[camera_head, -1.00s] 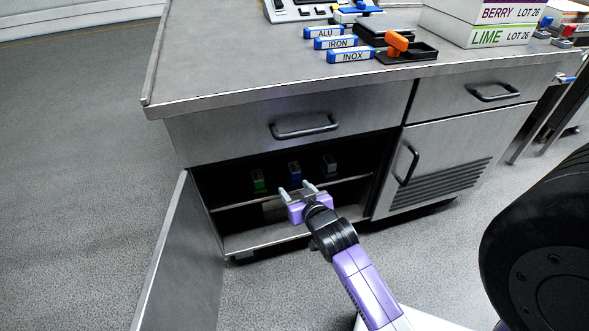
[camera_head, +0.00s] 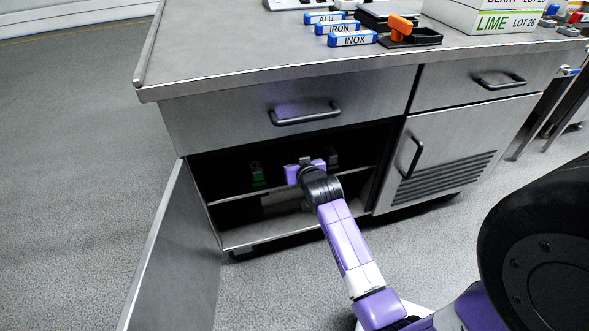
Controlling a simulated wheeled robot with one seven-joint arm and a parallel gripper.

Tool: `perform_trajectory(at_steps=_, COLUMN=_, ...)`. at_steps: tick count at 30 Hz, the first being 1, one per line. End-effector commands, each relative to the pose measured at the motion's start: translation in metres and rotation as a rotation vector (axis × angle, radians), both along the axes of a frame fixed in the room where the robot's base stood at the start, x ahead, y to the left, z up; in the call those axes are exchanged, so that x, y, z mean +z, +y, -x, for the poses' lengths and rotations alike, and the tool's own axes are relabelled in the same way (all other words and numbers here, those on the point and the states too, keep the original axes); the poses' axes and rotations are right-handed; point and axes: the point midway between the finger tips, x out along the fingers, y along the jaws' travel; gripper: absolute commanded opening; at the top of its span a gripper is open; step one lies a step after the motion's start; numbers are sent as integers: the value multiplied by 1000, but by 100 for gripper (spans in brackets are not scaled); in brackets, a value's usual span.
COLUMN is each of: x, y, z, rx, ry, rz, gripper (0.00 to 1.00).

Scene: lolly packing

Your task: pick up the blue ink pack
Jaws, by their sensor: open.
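My gripper (camera_head: 305,162) reaches into the open lower cabinet, at the height of the upper shelf (camera_head: 232,196). Its purple body and wrist cover the place where the blue ink pack stood in the earlier view, so the blue pack is hidden now. The fingers point away into the cabinet and are mostly hidden. Whether the blue pack is between them cannot be seen. A green pack (camera_head: 257,174) stands on the shelf left of my gripper, and a dark grey pack (camera_head: 332,158) stands close on its right.
The cabinet door (camera_head: 165,255) hangs open at the left. A closed drawer (camera_head: 230,122) and the counter (camera_head: 240,60) are above the opening. A pale item (camera_head: 280,198) lies below the shelf. A closed vented door (camera_head: 440,155) is on the right.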

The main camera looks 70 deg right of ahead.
Motion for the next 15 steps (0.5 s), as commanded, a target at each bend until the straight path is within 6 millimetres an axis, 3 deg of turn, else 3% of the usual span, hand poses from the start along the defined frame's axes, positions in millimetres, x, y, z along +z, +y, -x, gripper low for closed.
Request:
perform_trajectory(at_steps=5, x=1, y=0, z=0, rx=0, ry=0, rz=0, gripper=56)
perform_trajectory(at_steps=13, x=1, y=0, z=0, rx=1, ry=0, rz=0, gripper=5)
perform_trajectory(at_steps=15, x=1, y=0, z=0, rx=1, ry=0, rz=0, gripper=0)
